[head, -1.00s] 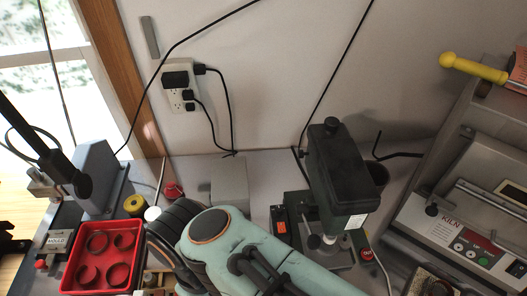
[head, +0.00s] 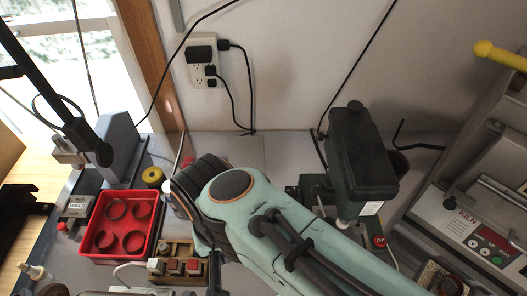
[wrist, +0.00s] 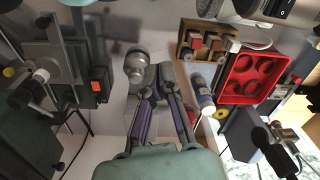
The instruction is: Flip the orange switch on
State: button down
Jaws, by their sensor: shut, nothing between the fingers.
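The orange switch (wrist: 99,86) shows in the wrist view, on a dark housing at the base of the green drill press, left of my gripper. Whether it is on or off is too small to tell. My gripper (wrist: 160,75) is shut and empty in the wrist view, apart from the switch and to its right. The drill press (head: 362,150) stands right of my arm there.
A red tray (head: 96,246) with several rings and a wooden rack (head: 178,268) of small blocks lie left of my arm. A kiln (head: 470,225) stands at the right. A wall outlet (head: 203,60) with plugged cords is at the back.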

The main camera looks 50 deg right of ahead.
jog(key=w+d+m+g+h, duration=0.1)
jog(key=w+d+m, duration=0.35)
jog(key=m, duration=0.35)
jog(key=w+d+m+h, duration=0.1)
jog(key=w+d+m, duration=0.2)
jog(key=d+m, duration=0.4)
jog(key=w+d+f+m+g+h, duration=0.2)
jog(key=d+f+m+g+h, duration=0.1)
jog(key=d+f+m+g, duration=0.3)
jog(key=shift+d+f+m+g+h, duration=0.3)
jog(key=shift+f+h, duration=0.1)
jog(key=shift+f, duration=0.5)
jog(key=x, duration=0.9)
jog(key=shift+s+f, duration=0.1)
jog(key=shift+s, duration=0.15)
jog(key=f, duration=0.3)
jog(key=shift+s+f, duration=0.25)
jog(key=shift+f, duration=0.45)
